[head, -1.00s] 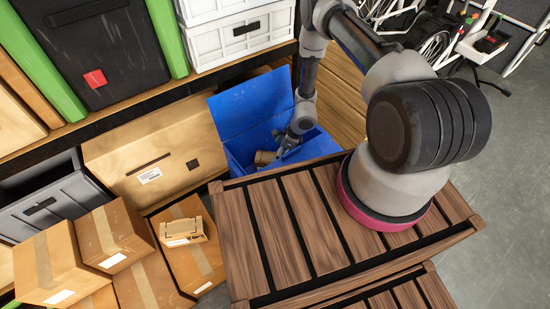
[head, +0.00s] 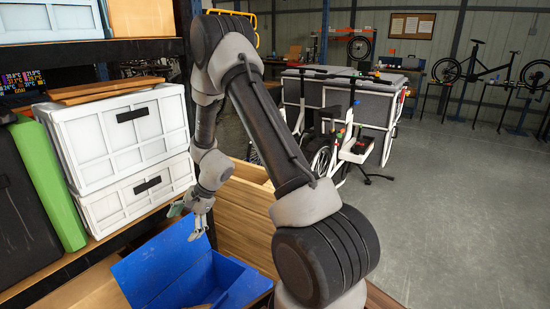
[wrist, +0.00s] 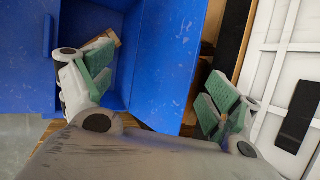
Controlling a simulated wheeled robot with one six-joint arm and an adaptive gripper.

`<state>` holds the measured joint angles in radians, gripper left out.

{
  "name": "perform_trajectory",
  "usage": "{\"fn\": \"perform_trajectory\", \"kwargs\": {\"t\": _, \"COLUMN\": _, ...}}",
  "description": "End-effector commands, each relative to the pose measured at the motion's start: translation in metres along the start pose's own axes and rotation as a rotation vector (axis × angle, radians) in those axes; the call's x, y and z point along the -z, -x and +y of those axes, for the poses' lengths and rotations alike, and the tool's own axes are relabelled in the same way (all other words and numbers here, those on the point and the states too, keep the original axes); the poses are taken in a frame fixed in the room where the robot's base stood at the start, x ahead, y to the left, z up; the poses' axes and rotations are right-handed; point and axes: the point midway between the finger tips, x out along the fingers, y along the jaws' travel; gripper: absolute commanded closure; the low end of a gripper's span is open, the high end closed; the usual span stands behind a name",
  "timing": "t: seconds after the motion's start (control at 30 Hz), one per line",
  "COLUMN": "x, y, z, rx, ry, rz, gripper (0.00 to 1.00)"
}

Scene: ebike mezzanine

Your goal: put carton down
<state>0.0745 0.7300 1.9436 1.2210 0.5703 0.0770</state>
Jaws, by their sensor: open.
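The blue bin (head: 165,262) stands open at the bottom of the head view, and its blue walls fill much of the wrist view (wrist: 180,60). A small brown carton (wrist: 115,38) shows partly inside it in the wrist view, largely hidden behind my left-hand finger. A brown piece (head: 207,305) also shows at the bin's bottom edge in the head view. My gripper (head: 198,222) is above the bin, beside the shelf.
Two stacked white crates (head: 120,140) stand on the shelf close left of my gripper. Wooden boards (head: 245,215) stand right of the bin. A green-edged black case (head: 48,185) is at far left.

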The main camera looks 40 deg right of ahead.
Motion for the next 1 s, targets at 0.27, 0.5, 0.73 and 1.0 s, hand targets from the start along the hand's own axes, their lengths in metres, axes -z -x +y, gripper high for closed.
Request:
{"fn": "perform_trajectory", "kwargs": {"t": 0.27, "x": -0.076, "y": 0.156, "z": -0.005, "rx": -0.025, "ry": 0.458, "rz": 0.009, "gripper": 0.11}}
{"fn": "perform_trajectory", "kwargs": {"t": 0.5, "x": -0.120, "y": 0.269, "z": 0.043, "rx": -0.107, "ry": 0.815, "rz": 0.089, "gripper": 0.11}}
{"fn": "perform_trajectory", "kwargs": {"t": 0.73, "x": -0.139, "y": 0.353, "z": 0.112, "rx": -0.229, "ry": 1.105, "rz": 0.228, "gripper": 0.11}}
{"fn": "perform_trajectory", "kwargs": {"t": 1.0, "x": -0.138, "y": 0.406, "z": 0.172, "rx": -0.356, "ry": 1.283, "rz": 0.378, "gripper": 0.11}}
